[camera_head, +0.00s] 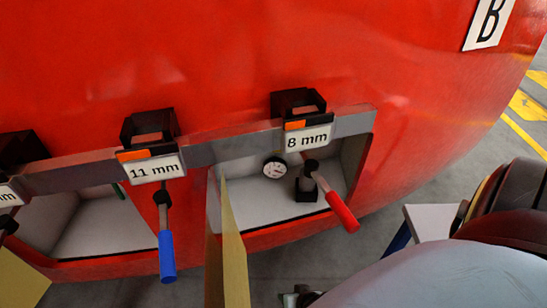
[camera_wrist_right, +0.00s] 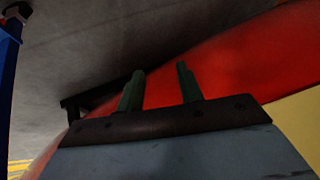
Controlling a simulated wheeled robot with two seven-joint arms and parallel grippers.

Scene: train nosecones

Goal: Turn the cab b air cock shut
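A red handle (camera_head: 342,212) on a metal rod slants down to the right from a black fitting (camera_head: 307,185) in the right-hand recess, beside a round gauge (camera_head: 275,168). It looks like the cock under the B placard (camera_head: 487,22). A blue handle (camera_head: 166,256) hangs straight down in front of the left recess. My right gripper (camera_wrist_right: 160,69) is open and empty in the right wrist view, its two dark green fingers apart, with red bodywork behind. In the head view it is mostly hidden behind my grey arm. My left gripper is not in view.
Labels reading 11 mm (camera_head: 154,169) and 8 mm (camera_head: 308,139) sit under black brackets on a grey bar (camera_head: 90,174). A yellowish panel (camera_head: 232,250) stands between the recesses. Grey floor with yellow lines is at the right.

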